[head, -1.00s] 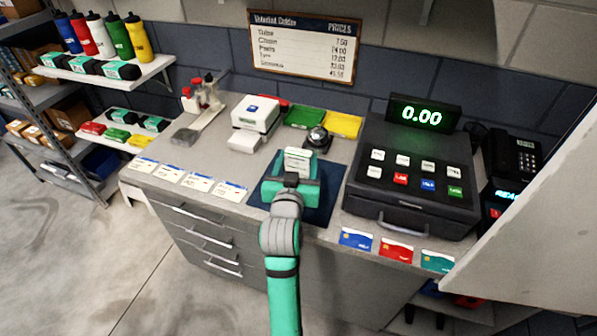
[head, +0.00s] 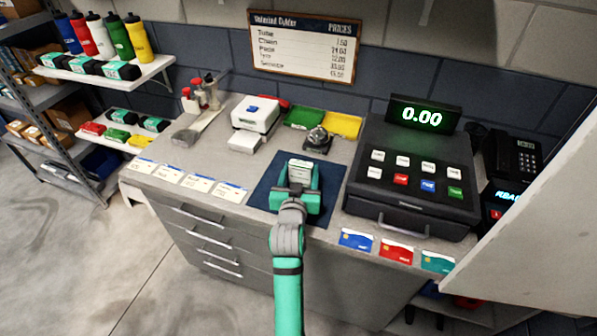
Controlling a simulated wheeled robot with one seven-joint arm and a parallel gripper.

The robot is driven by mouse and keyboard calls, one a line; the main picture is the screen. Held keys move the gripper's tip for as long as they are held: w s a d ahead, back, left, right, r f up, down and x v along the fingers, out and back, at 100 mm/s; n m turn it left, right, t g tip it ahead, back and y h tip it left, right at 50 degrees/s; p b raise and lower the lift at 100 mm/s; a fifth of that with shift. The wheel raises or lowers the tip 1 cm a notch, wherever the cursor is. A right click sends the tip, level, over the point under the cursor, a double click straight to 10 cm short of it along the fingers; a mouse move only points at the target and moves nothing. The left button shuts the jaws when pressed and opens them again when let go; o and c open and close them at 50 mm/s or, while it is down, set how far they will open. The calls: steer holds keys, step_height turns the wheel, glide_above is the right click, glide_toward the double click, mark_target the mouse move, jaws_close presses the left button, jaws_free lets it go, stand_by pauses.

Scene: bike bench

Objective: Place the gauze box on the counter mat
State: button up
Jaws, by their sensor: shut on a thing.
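The gauze box (head: 300,165), small with a pale top, is between the fingers of my gripper (head: 299,175) in the head view. My gripper is shut on it, with one green finger on each side. The dark blue counter mat (head: 264,188) lies flat on the counter under my gripper. The box is over the mat, toward its far half. I cannot tell whether its underside touches the mat, because my gripper hides it.
A cash register (head: 415,165) stands close on the right. A bell (head: 318,139) and green (head: 304,118) and yellow (head: 342,125) trays are behind the mat. A white card printer (head: 255,115) is at the back left. Cards (head: 197,183) line the front edge.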

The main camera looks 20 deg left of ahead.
steer(key=shift+f, duration=0.15)
steer(key=o, duration=1)
steer(key=shift+s+a, duration=0.1)
steer(key=shift+a, duration=0.1)
steer(key=shift+o, duration=0.2)
steer(key=v, duration=1.1)
steer(key=shift+s+d+r, duration=0.1)
steer(key=shift+s+r, duration=0.15)
steer(key=shift+s, duration=0.2)
